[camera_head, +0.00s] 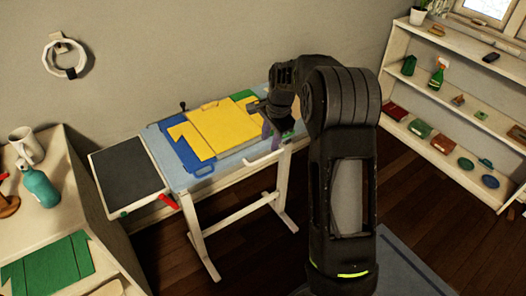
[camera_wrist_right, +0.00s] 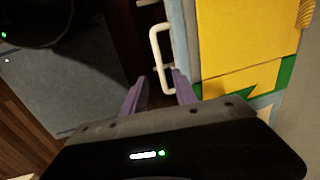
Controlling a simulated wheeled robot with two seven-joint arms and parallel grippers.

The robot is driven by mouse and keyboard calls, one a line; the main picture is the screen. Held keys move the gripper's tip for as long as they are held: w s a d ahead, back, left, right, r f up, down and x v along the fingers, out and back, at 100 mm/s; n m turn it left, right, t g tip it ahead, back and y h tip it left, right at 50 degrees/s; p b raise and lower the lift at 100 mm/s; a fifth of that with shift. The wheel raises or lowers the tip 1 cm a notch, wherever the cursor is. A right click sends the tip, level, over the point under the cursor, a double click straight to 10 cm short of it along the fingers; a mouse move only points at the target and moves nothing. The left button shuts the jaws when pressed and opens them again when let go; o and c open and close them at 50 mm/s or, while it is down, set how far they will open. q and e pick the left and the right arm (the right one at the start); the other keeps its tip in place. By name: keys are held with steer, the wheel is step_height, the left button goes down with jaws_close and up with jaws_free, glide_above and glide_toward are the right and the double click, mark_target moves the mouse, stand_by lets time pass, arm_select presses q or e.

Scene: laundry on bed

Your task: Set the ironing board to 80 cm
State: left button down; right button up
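The ironing board (camera_head: 232,166) stands by the back wall, with a light blue top and white legs. A white handle (camera_head: 262,161) sticks out from its front edge, towards the right end. My right gripper (camera_head: 270,137) is at that edge, partly hidden by my own arm. In the right wrist view my right gripper (camera_wrist_right: 160,92) has its two purple fingers apart. The white handle (camera_wrist_right: 154,45) reaches in between the fingertips. I cannot tell whether either finger touches it. A red lever (camera_head: 169,201) is under the board's left part. My left gripper is not in view.
A yellow, blue and green folding panel (camera_head: 222,127) lies on the board. A dark rest (camera_head: 126,172) adjoins its left end. A cabinet (camera_head: 75,185) with a teal bottle (camera_head: 40,185) stands left. A shelf (camera_head: 400,93) stands right. Dark floor lies between.

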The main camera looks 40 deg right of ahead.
mark_target(267, 157)
steer(key=f, duration=0.3)
steer(key=w+f+p, duration=0.1)
steer(key=f, duration=0.3)
steer(key=shift+w+f, duration=0.2)
steer(key=shift+c, duration=0.2)
jaws_close()
stand_by(1.0)
